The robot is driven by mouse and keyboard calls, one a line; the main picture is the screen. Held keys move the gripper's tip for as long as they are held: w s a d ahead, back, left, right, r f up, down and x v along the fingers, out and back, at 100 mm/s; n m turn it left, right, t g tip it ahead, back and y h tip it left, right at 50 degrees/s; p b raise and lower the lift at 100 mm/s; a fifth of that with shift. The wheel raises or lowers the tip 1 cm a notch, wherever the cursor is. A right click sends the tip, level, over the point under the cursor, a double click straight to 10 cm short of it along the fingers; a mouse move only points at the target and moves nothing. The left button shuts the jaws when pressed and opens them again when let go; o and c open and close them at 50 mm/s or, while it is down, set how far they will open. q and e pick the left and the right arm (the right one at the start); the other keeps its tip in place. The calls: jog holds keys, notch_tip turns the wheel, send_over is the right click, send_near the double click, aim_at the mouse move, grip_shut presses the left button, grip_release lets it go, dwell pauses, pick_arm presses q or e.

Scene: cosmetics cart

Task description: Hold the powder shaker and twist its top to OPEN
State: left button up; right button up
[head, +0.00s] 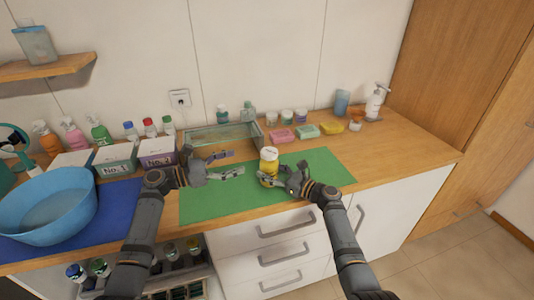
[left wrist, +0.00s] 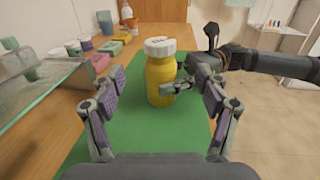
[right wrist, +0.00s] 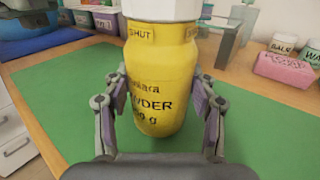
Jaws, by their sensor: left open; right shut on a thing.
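The powder shaker (head: 269,163) is a yellow bottle with a white top, upright on the green mat (head: 210,208). In the right wrist view the shaker (right wrist: 158,80) fills the middle, with "SHUT" on its upper band and "POWDER" on its body; its white top (right wrist: 162,9) is cut off by the frame. My right gripper (head: 286,178) is shut on the shaker's body from the right. My left gripper (head: 238,163) is open and empty to the left of the shaker. In the left wrist view the shaker (left wrist: 160,80) stands ahead, beyond the open fingers.
A glass tray (head: 225,136) stands behind the mat. Pink, green and yellow soap bars (head: 306,131) lie at the back right. A blue basin (head: 48,205) and labelled boxes (head: 115,160) are on the left. The mat's right part is clear.

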aim_at(264, 156)
pick_arm(q)
jog(key=x, duration=1.2)
jog(key=shift+d, duration=0.1)
jog(key=shift+c, duration=0.6)
jog(key=c, duration=1.1)
jog(key=shift+f+n+t, duration=0.15)
jog(key=shift+n+t, duration=0.15)
jog(key=shift+t, duration=0.2)
jog(key=n+t+y, duration=0.2)
jog(key=t+y, duration=0.1)
jog(key=shift+s+d+n, duration=0.1)
jog(key=shift+s+n, duration=0.05)
jog(key=shift+n, duration=0.25)
jog(key=shift+n+t+y, duration=0.7)
jog(key=shift+t+y, duration=0.1)
jog(key=shift+t, duration=0.2)
